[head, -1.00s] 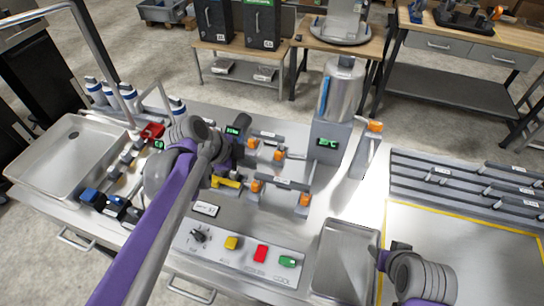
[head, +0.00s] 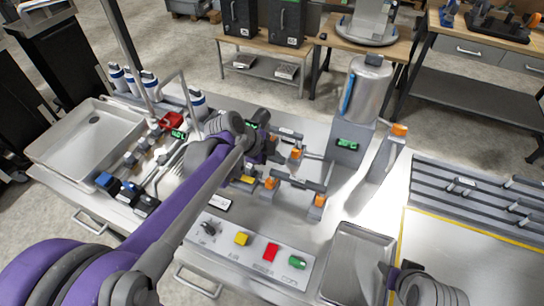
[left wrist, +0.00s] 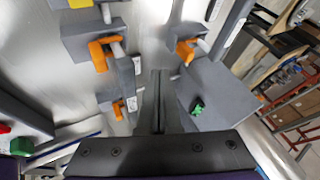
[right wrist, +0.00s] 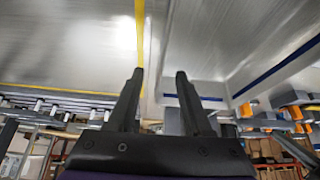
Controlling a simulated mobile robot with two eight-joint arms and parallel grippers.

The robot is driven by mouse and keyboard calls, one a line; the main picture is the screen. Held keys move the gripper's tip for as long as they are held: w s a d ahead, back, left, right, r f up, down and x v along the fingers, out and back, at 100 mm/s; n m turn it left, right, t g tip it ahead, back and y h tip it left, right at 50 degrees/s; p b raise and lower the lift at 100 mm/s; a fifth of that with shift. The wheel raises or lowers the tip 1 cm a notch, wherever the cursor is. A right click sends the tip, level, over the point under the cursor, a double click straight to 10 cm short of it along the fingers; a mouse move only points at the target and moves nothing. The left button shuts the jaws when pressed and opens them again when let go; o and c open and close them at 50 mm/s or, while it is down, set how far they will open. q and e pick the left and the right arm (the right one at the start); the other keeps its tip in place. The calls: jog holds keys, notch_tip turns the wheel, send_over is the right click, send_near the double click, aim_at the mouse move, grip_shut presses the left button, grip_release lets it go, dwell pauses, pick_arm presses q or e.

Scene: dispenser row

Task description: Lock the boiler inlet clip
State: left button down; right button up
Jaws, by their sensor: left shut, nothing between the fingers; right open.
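Several orange clips sit on the grey pipe fittings in the middle of the bench: one at the back (head: 296,153), one in the middle (head: 270,183), one at the front right (head: 320,200). Another orange clip (head: 398,130) tops a post right of the silver boiler (head: 366,90). No label that I can read shows which is the inlet clip. My left gripper (head: 266,136) is over the back left of the fittings, partly hidden by its wrist. In the left wrist view its fingers (left wrist: 158,80) are shut and empty, between orange clips (left wrist: 98,54) and (left wrist: 186,50). My right gripper (right wrist: 158,85) is open and empty.
A control panel with yellow, red and green buttons (head: 270,252) lies in front. A metal tray (head: 355,265) is at the front right, a sink (head: 90,140) at the left. The yellow-edged area (head: 470,255) at the right looks bare.

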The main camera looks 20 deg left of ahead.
aim_at(297, 158)
pick_arm(q)
jog(key=f, duration=0.1)
jog(key=d+f+b, duration=0.1)
jog(key=f, duration=0.1)
jog(key=shift+w+d+f, duration=0.3)
jog(key=shift+f, duration=0.1)
pick_arm(e)
jog(key=s+f, duration=0.2)
jog(key=f, duration=0.1)
jog(key=shift+s+f, duration=0.25)
pick_arm(q)
jog(key=w, duration=0.4)
jog(key=shift+w+r, duration=0.25)
jog(key=shift+w, duration=0.15)
pick_arm(e)
jog(key=shift+w+r, duration=0.15)
jog(key=shift+w, duration=0.25)
pick_arm(q)
jog(key=shift+s+r, duration=0.1)
jog(key=shift+s, duration=0.1)
pick_arm(e)
jog(key=shift+s, duration=0.25)
pick_arm(q)
jog(key=shift+w, duration=0.1)
